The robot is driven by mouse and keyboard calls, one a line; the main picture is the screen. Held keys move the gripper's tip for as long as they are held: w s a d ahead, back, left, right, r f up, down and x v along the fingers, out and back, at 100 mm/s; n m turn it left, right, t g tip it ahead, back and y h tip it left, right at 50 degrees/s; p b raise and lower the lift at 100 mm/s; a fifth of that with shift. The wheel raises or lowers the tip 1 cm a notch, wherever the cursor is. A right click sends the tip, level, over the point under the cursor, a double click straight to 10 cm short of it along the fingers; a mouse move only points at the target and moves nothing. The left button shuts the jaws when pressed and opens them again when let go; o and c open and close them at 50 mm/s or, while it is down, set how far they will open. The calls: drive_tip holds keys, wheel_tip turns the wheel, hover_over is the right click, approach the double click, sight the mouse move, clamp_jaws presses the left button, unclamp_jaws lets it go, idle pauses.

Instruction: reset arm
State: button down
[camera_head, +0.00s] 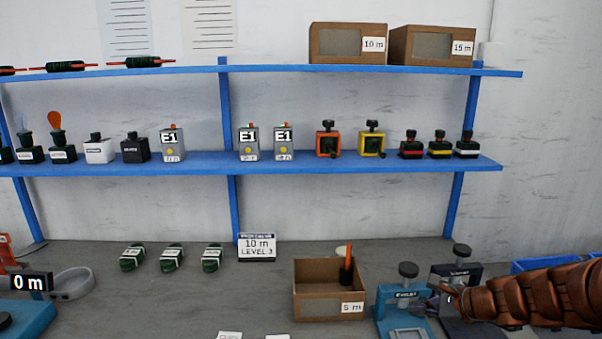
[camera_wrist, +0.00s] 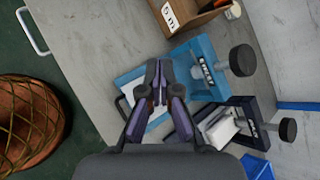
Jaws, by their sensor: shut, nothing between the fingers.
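My gripper (camera_head: 440,298) reaches in from the right in the head view, at the end of my copper-coloured arm. In the wrist view my gripper (camera_wrist: 157,88) has its two dark fingers together with nothing between them. It is over or beside a light-blue fixture (camera_wrist: 188,70) with a black knob; I cannot tell if it touches it. That light-blue fixture (camera_head: 393,298) also shows in the head view. A dark fixture (camera_wrist: 253,115) holding a white piece stands next to it, and the dark fixture (camera_head: 462,272) is partly hidden behind my gripper in the head view.
An open cardboard box (camera_head: 318,308) labelled 5 m, with a black and orange item inside, stands left of the fixtures. Several green coils and a sign (camera_head: 257,247) are on the bench. Blue shelves (camera_head: 335,162) stand behind. A blue bin (camera_head: 545,263) is at right. The middle bench is mostly clear.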

drive_tip(key=s+a+r+n+g, duration=0.3)
drive_tip(key=s+a+n+g, duration=0.3)
drive_tip(key=s+a+n, duration=0.8)
drive_tip(key=s+d+n+g+h, duration=0.2)
drive_tip(key=s+n+h, duration=0.4)
drive_tip(key=s, duration=1.5)
drive_tip(key=shift+n+g, duration=0.8)
